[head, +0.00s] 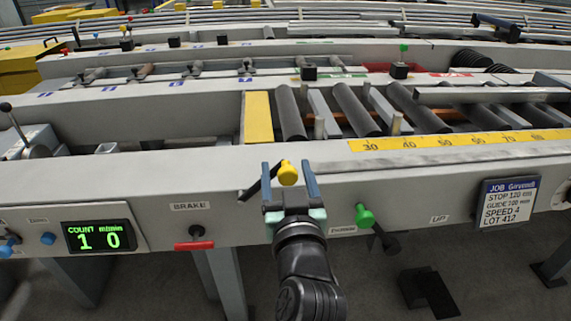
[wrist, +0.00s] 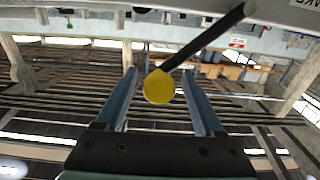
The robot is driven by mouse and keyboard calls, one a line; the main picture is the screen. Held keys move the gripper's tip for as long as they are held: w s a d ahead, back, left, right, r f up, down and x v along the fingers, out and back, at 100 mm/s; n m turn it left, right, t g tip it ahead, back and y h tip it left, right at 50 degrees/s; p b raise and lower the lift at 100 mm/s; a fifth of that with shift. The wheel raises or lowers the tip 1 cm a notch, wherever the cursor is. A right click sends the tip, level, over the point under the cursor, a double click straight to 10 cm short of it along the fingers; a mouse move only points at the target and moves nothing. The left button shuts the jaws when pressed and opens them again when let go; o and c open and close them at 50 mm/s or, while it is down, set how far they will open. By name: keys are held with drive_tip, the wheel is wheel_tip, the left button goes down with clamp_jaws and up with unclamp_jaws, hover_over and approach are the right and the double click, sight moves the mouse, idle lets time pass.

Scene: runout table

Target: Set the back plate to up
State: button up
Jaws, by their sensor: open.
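My gripper (head: 290,185) is open at the front of the grey runout table. A yellow knob (head: 288,173) on a short black lever shows between its two blue fingers. In the wrist view the yellow knob (wrist: 159,87) lies between the open fingers (wrist: 165,85), with a visible gap on each side, and its black lever (wrist: 215,35) runs to the upper right. A yellow plate (head: 257,117) stands at the left end of the rollers; no label names it as the back plate. I cannot tell whether the knob's lever is linked to it.
A green knob (head: 364,216) sticks out right of my gripper. A red BRAKE handle (head: 194,245) and a counter display (head: 98,236) are to the left. A job card (head: 508,202) hangs at the right. Rollers (head: 355,110) and a yellow ruler (head: 450,140) lie behind the front rail.

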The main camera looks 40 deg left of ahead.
drive_tip(key=shift+x, duration=1.2)
drive_tip(key=c, duration=1.1)
drive_tip(key=shift+w+d, duration=0.1)
clamp_jaws()
drive_tip(key=shift+d+f, duration=0.1)
